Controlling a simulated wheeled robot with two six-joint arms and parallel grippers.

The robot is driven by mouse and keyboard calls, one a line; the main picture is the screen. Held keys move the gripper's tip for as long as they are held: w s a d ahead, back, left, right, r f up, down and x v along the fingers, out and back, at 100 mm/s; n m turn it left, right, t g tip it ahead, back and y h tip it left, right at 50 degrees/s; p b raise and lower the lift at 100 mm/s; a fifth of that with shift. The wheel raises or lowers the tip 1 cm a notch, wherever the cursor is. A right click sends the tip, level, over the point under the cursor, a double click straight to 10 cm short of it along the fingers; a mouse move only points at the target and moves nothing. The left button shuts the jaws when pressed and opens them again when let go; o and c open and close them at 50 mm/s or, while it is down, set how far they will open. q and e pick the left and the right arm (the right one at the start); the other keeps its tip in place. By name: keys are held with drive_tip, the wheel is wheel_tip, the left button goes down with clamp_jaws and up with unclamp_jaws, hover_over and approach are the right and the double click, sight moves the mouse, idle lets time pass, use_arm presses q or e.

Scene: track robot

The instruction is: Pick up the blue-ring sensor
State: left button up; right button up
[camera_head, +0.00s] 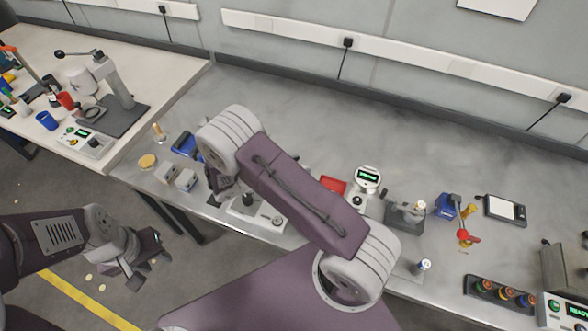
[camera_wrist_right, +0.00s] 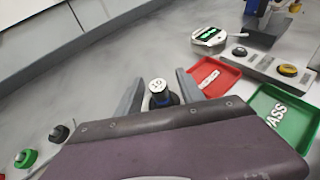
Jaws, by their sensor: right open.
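The blue-ring sensor (camera_wrist_right: 160,94) shows in the right wrist view as a small upright cylinder with a pale, marked top and a blue band below it. My right gripper (camera_wrist_right: 158,92) is open, with one finger on each side of the sensor. I see a gap beside the sensor, and its lower part is hidden behind my gripper body. In the head view my right gripper (camera_head: 222,188) is over the left part of the grey bench, largely covered by my arm, and I cannot make out the sensor there. My left gripper (camera_head: 146,262) hangs over the floor, away from the bench.
A red tray (camera_wrist_right: 214,76), a green tray (camera_wrist_right: 278,113) and a round gauge (camera_wrist_right: 209,37) stand right of the sensor in the wrist view. In the head view, a rack (camera_head: 499,294) and blue clamp (camera_head: 446,206) are at the right. The bench's back is clear.

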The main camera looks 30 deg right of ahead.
drive_tip(key=shift+x, duration=1.2)
drive_tip(key=shift+a, duration=0.15)
drive_tip(key=c, duration=0.4)
clamp_jaws()
drive_tip(key=shift+r, duration=0.1)
wheel_tip(320, 180, up, 4)
drive_tip(key=shift+r, duration=0.1)
drive_tip(key=s+d+r, duration=0.1)
drive_tip(key=s+r, duration=0.5)
drive_tip(key=s, duration=0.5)
drive_tip(key=shift+s+d+r, duration=0.2)
drive_tip(key=shift+d+r, duration=0.15)
